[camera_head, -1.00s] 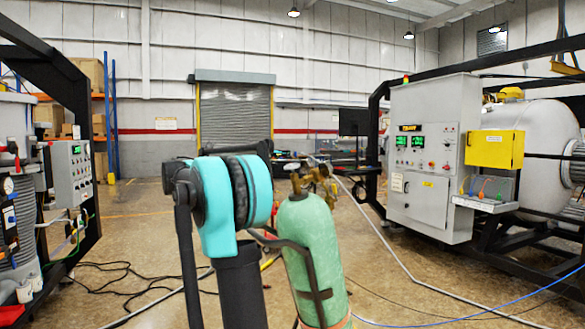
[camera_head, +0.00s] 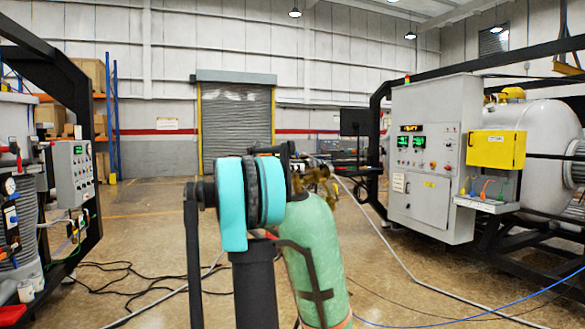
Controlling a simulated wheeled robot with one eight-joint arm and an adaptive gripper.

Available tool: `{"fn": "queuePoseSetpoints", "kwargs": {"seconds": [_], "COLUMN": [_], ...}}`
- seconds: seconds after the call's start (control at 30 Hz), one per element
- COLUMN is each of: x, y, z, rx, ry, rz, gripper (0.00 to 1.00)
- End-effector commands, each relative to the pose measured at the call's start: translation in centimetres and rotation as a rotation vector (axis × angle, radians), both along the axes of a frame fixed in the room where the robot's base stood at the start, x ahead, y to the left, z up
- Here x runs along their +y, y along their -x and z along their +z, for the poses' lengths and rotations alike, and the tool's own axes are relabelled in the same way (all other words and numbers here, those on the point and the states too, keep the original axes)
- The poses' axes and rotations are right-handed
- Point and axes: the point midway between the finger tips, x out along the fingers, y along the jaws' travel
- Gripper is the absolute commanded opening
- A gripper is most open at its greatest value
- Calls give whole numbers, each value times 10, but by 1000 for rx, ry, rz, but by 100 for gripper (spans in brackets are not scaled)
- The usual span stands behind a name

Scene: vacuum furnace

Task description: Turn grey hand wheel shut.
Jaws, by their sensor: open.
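A green gas cylinder (camera_head: 318,255) stands upright in the middle, with a dark bracket or strap across its front. Brass valve fittings (camera_head: 318,178) sit on its top, partly behind my arm. I cannot make out a grey hand wheel there; it is too small or hidden. My teal and black arm joint (camera_head: 247,205) stands in front and to the left of the cylinder and overlaps its upper left edge. My gripper is not clearly visible; the far end of the arm is hidden behind the joint.
A grey control cabinet (camera_head: 425,150) with a yellow box (camera_head: 496,149) and a large furnace vessel (camera_head: 545,125) stand at right. Another control box (camera_head: 73,172) is at left. Black cables (camera_head: 120,280) and a blue hose (camera_head: 480,312) lie on the floor.

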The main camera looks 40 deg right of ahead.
Motion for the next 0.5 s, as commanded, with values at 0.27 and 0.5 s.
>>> {"fn": "queuePoseSetpoints", "kwargs": {"seconds": [0.27, 0.5], "x": [-2, -2], "y": [0, 0], "z": [0, 0], "rx": [0, 0], "ry": [0, 0], "rz": [0, 0], "gripper": [72, 47]}}
